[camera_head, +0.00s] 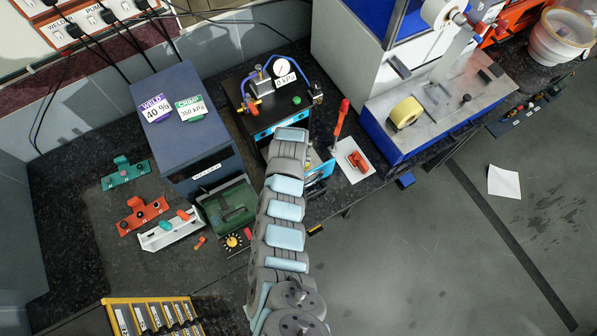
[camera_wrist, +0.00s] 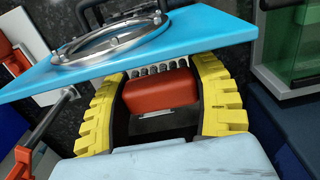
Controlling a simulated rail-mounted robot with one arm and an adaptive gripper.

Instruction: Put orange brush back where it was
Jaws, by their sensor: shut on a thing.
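In the wrist view, my gripper (camera_wrist: 160,80) has its two yellow-padded fingers on either side of an orange-red block with a row of grey bristle-like tips, which I take to be the orange brush (camera_wrist: 160,92). The gripper is shut on it. A light blue panel with a round metal-rimmed window (camera_wrist: 110,42) stands just beyond the fingertips. I cannot tell whether the brush touches it. In the head view my arm hides the gripper and brush, beside the blue panel (camera_head: 320,173). Their resting place cannot be identified.
A white sheet (camera_head: 344,149) with an orange-red item (camera_head: 357,160) lies right of the arm, near an upright red lever (camera_head: 341,118). A green box (camera_head: 228,207), a white rack (camera_head: 170,232) and a dark cabinet (camera_head: 190,130) stand left. Open floor lies at right.

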